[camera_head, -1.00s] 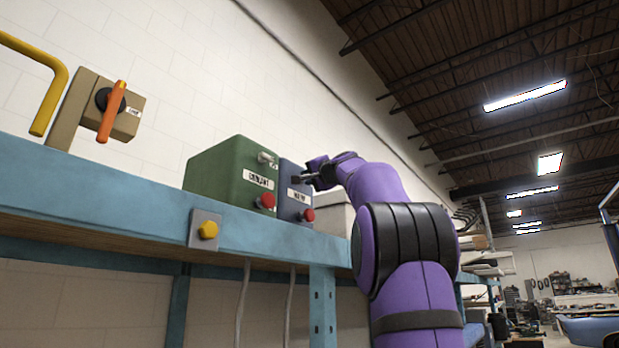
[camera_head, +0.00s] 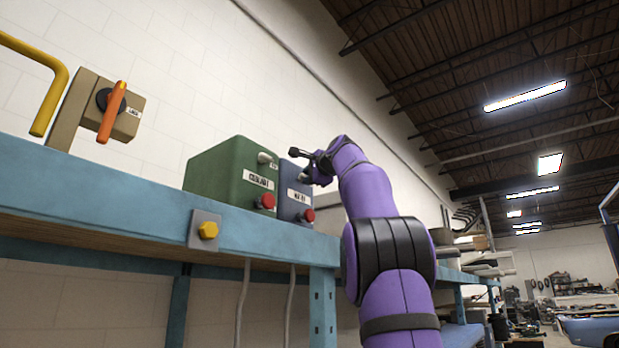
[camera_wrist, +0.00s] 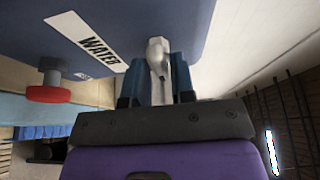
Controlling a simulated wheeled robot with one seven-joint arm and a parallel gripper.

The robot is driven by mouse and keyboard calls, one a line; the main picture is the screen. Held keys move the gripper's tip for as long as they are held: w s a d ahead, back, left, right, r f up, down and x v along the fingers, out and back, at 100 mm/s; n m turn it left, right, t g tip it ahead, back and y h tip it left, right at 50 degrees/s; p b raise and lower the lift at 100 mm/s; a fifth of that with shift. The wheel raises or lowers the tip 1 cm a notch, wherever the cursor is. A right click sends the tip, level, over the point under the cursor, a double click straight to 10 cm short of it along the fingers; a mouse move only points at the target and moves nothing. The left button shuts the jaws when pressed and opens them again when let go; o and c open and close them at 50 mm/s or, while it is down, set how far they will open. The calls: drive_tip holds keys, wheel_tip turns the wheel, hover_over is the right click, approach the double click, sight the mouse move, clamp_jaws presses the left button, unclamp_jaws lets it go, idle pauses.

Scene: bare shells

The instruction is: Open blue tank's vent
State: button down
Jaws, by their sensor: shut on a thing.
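The blue tank (camera_head: 291,208) stands on the shelf, with a WATER label in the wrist view (camera_wrist: 94,46) and a red knob (camera_head: 308,215) on its front. Its vent, a pale grey lever (camera_wrist: 157,62), stands out from the blue face near the label. My gripper (camera_wrist: 157,88) is shut on the vent lever, one finger on each side of it. In the head view, my gripper (camera_head: 303,166) is at the tank's upper front, and it mostly hides the vent there.
A green tank (camera_head: 215,172) with its own pale vent (camera_head: 265,158) and red knob (camera_head: 266,201) stands close on the left. Further left are an orange-handled switch box (camera_head: 125,118) and a yellow bent bar (camera_head: 58,75). A yellow button (camera_head: 208,230) sits on the blue shelf edge (camera_head: 110,190).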

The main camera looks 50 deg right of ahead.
idle(0.4)
drive_tip(key=c, duration=1.1)
unclamp_jaws()
drive_tip(key=v, duration=1)
drive_tip(key=shift+s+a, duration=0.15)
drive_tip(key=shift+s, duration=0.25)
drive_tip(key=shift+s, duration=0.1)
